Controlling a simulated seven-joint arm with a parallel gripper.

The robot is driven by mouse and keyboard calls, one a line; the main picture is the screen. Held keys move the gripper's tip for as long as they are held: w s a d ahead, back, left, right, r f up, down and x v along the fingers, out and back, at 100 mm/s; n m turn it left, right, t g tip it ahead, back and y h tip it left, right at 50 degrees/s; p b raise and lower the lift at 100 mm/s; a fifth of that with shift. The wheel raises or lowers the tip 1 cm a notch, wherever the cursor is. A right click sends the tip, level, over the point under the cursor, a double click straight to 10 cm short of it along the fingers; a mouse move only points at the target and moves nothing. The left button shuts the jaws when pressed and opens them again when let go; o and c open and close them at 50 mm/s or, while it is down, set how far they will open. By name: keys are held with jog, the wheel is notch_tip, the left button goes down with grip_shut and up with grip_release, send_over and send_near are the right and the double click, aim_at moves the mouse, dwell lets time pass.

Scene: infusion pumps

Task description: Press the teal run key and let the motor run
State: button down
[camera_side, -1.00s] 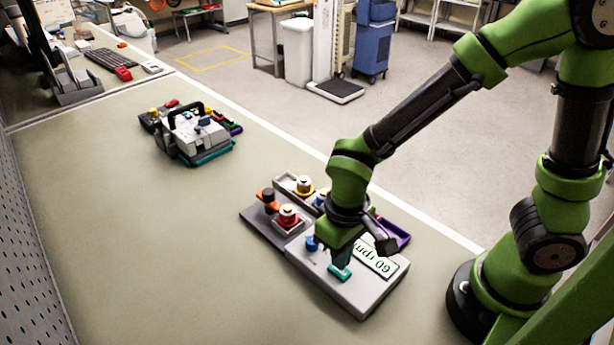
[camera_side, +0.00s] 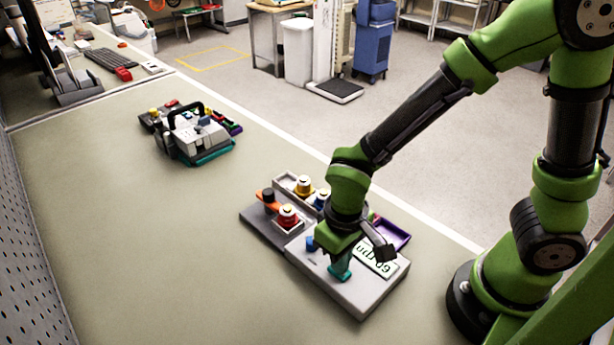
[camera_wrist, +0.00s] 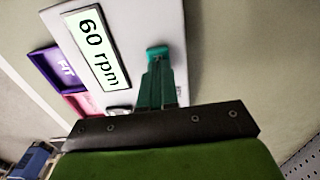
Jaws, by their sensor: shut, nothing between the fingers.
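The teal run key (camera_side: 340,273) is on the front part of a light grey pump base (camera_side: 362,299). In the wrist view the key (camera_wrist: 157,51) shows just beyond my fingertips. My gripper (camera_side: 341,264) points down over the key with its green fingers shut and empty. In the wrist view the shut fingers (camera_wrist: 160,66) overlap the near part of the key, and I cannot tell whether they touch it or how far it is pressed. The display (camera_wrist: 98,50) reads 60 rpm; in the side view the display (camera_side: 378,264) is partly covered by my wrist.
A purple tray (camera_side: 396,235) lies behind the display. A second device (camera_side: 197,135) stands farther back. The bench to the left is clear.

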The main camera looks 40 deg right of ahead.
jog(key=shift+f, duration=0.25)
notch_tip(320, 180, up, 8)
dwell(1.0)
jog(key=d+r+m+t+y, duration=0.2)
jog(key=d+r+m+t, duration=0.2)
jog(key=d+r+t, duration=0.3)
jog(key=s+d+r, duration=0.1)
jog(key=d+r, duration=0.4)
jog(key=shift+d+r, duration=0.15)
jog(key=shift+d, duration=0.05)
jog(key=c, duration=1.8)
grip_release()
